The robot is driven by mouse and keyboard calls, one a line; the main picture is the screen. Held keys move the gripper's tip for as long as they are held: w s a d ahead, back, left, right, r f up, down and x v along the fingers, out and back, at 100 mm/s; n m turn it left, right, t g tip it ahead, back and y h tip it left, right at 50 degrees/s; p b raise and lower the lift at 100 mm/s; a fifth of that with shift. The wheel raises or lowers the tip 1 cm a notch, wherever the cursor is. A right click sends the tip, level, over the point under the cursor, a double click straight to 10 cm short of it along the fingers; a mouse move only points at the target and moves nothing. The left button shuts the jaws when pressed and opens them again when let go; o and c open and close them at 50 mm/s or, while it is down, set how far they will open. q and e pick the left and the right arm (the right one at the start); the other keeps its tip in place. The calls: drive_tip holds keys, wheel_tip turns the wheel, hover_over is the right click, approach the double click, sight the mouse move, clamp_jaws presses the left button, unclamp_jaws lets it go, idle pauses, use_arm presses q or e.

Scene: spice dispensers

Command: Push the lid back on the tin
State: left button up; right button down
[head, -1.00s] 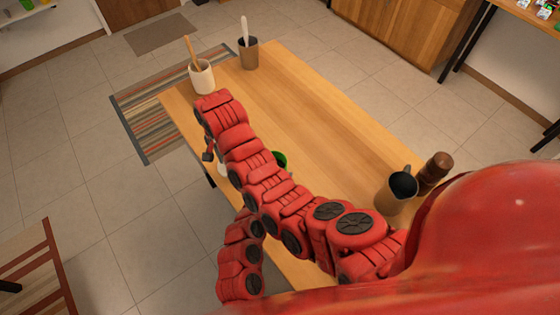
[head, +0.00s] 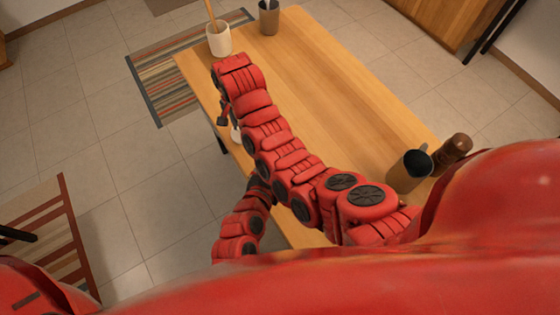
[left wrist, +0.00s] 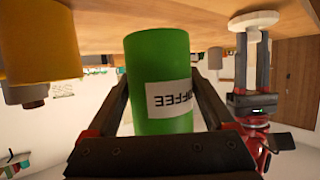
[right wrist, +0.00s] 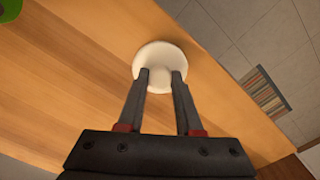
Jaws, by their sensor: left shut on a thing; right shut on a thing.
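The green tin (left wrist: 160,65), with a white label reading COFFEE, is between the fingers of my left gripper (left wrist: 160,100), shut on its sides. The left wrist view appears upside down, with the tabletop along its top. My right arm hides the tin in the head view. The round white lid (right wrist: 178,59) is at the fingertips of my right gripper (right wrist: 160,82), which is shut on its knob. The lid also shows beside the tin in the left wrist view (left wrist: 254,20), apart from it, and as a small white patch in the head view (head: 235,135).
The wooden table (head: 330,85) has a clear middle. A white crock (head: 219,40) and a grey-brown cup (head: 268,17) stand at its far end. A dark jug (head: 408,172) and a brown mill (head: 454,150) stand at right. A yellow canister-like object (left wrist: 42,45) is near the tin.

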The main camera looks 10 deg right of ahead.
use_arm(q)
clamp_jaws()
drive_tip(key=shift+w+a, duration=0.1)
use_arm(e)
drive_tip(key=shift+w, duration=0.1)
